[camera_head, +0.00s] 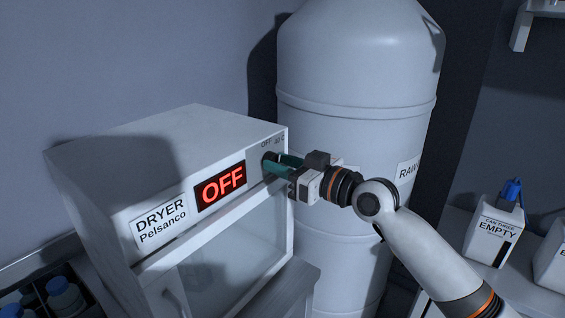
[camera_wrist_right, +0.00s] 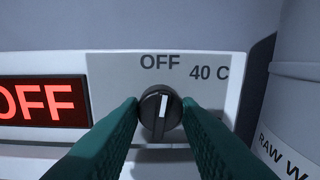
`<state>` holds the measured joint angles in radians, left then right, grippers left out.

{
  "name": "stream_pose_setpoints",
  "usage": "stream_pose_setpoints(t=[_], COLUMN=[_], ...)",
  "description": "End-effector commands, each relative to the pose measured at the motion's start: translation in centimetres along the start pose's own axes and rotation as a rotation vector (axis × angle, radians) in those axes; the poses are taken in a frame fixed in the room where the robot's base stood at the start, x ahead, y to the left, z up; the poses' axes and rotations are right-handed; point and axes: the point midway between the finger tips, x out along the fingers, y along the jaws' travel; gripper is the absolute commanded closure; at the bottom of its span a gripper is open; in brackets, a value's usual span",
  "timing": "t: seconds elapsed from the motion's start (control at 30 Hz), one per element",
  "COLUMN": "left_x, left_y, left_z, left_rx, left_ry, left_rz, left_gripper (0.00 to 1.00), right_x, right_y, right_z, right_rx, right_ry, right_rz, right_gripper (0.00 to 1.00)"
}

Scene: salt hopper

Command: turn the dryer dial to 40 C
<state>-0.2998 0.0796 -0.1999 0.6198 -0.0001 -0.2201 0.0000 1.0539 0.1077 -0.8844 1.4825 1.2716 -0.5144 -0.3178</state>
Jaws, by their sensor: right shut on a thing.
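The dryer (camera_head: 160,150) is a white box with a glass door, and its red display (camera_head: 220,186) reads OFF. The dial (camera_wrist_right: 160,108) is a dark round knob with a white pointer mark on the front panel, below the label OFF; the label 40 C (camera_wrist_right: 209,73) is up and to its right. The white mark stands upright, toward OFF. My right gripper (camera_wrist_right: 160,112) has its green fingers on both sides of the dial, shut on it. In the head view the right gripper (camera_head: 272,166) hides most of the dial. My left gripper is not in view.
A large white tank (camera_head: 350,65) stands behind and right of the dryer. A can marked EMPTY (camera_head: 492,232) with a blue top stands on a shelf at the right. A dark crate with blue-capped bottles (camera_head: 64,294) is at the lower left.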

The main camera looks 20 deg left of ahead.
Motion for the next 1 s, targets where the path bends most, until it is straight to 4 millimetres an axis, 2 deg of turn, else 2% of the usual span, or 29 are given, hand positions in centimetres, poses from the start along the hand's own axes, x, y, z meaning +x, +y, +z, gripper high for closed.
stream_pose_setpoints(t=[0.6, 1.0], left_x=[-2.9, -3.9], left_y=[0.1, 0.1], left_z=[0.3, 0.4], left_rx=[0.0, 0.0], left_ry=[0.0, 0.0], left_rz=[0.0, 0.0], left_gripper=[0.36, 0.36], right_x=[0.0, 0.0], right_y=[-0.1, -0.1], right_z=[0.4, 0.4], right_rx=[0.521, 0.7], right_ry=[0.011, 0.015], right_rz=[0.002, 0.002], right_gripper=[0.93, 0.93])
